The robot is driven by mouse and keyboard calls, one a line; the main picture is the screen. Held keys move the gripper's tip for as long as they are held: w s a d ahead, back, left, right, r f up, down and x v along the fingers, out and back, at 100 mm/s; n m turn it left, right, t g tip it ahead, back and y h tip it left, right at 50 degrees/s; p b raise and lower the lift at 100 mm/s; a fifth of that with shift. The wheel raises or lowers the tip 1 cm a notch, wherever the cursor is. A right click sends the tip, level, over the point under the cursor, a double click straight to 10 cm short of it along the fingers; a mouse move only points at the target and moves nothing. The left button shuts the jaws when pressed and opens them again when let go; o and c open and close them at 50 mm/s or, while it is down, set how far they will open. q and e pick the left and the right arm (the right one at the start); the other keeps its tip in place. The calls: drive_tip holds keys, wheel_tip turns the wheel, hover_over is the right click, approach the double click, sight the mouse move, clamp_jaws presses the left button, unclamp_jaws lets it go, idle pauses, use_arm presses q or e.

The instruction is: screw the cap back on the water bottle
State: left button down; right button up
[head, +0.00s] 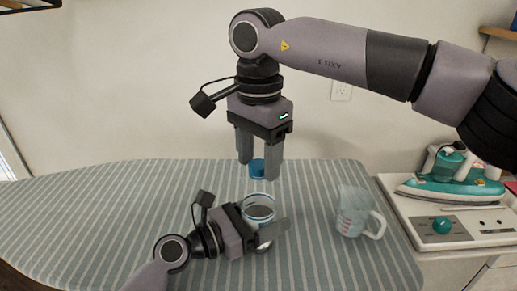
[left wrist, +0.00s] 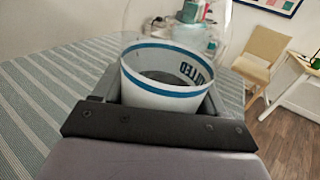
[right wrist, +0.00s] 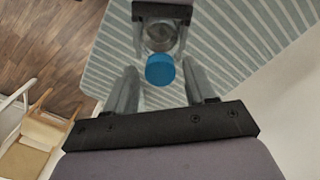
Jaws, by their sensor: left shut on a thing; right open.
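The water bottle (head: 259,209) is clear with a blue-striped label and stands upright. My left gripper (head: 268,226) is shut around its body. In the left wrist view the labelled bottle (left wrist: 168,96) fills the space between the fingers, and its top is out of frame. The blue cap (head: 258,168) is over the bottle's neck; I cannot tell whether it is seated or threaded. My right gripper (head: 259,168) points down from above, open, its fingertips either side of the cap. In the right wrist view the cap (right wrist: 160,70) shows between and beyond the open fingers.
The striped ironing board (head: 110,225) carries a clear measuring jug (head: 353,213) right of the bottle. A teal iron (head: 455,182) rests on a white unit (head: 440,228) farther right. The board's left part is clear. The wall is close behind.

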clamp_jaws()
drive_tip(key=m, duration=2.1)
drive_tip(key=shift+o, duration=0.7)
unclamp_jaws()
wheel_tip(320, 180, up, 12)
